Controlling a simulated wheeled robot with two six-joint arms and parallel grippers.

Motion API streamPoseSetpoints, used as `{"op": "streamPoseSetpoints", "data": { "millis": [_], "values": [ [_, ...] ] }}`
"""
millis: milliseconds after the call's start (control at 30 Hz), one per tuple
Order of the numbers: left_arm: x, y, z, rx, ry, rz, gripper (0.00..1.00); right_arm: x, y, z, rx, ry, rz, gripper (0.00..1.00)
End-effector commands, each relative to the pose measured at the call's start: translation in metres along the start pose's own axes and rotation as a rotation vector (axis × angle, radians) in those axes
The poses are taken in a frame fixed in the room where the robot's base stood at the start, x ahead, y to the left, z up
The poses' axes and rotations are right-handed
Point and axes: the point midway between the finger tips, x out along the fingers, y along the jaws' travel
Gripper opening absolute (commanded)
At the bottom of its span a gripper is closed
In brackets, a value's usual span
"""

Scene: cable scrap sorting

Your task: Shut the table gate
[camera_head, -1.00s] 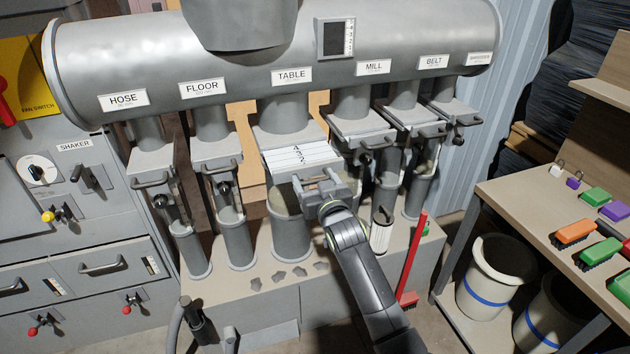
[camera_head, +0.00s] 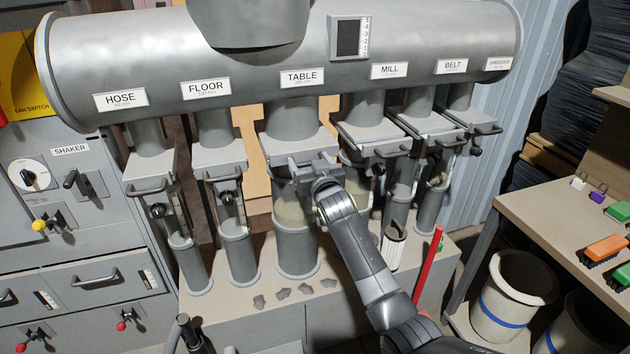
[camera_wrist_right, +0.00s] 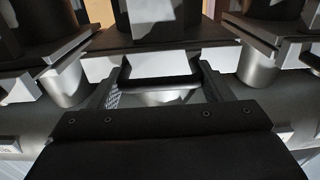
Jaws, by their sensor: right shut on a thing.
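The table gate (camera_head: 297,147) is the grey slide housing on the pipe under the TABLE label (camera_head: 302,78). Its plate sits in the housing, and no white marked strip shows in front of it. My right gripper (camera_head: 316,168) is at the front of this gate, shut on its handle. In the right wrist view the dark handle bar (camera_wrist_right: 160,83) lies crosswise between the two fingers of my right gripper (camera_wrist_right: 160,88). In the head view the gripper hides most of the handle. My left gripper is not in view.
The floor gate (camera_head: 220,160) is to the left and the mill gate (camera_head: 372,138) close on the right, each with a protruding handle. A red-handled tool (camera_head: 430,265) stands near my right forearm. A bench (camera_head: 540,205) with brushes is at right.

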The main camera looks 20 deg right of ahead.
Motion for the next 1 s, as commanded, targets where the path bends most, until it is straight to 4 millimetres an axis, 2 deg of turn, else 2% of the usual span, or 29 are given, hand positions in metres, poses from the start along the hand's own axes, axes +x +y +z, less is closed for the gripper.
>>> {"op": "streamPoseSetpoints", "data": {
  "millis": [33,133,233,367,400,533,833,1000],
  "values": [
    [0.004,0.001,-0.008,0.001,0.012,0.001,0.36,0.003,0.000,0.005,0.000,-0.007,0.001,0.32],
    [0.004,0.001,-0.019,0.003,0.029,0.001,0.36,0.004,0.001,0.004,0.000,-0.008,0.001,0.32],
    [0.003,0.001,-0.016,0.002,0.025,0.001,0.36,0.004,0.000,0.003,0.000,-0.007,0.001,0.31],
    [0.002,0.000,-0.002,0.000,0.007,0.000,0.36,0.004,0.000,0.002,-0.001,-0.006,0.001,0.31],
    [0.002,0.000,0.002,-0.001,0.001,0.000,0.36,0.004,0.000,0.002,-0.001,-0.006,0.001,0.73],
    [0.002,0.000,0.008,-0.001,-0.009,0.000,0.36,0.004,0.000,0.003,-0.001,-0.006,0.001,0.89],
    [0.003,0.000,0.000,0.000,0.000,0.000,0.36,0.003,0.000,0.004,0.000,-0.009,0.001,0.89],
    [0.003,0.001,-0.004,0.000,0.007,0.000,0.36,-0.007,0.000,0.005,0.001,-0.009,0.001,0.89]
  ]
}}
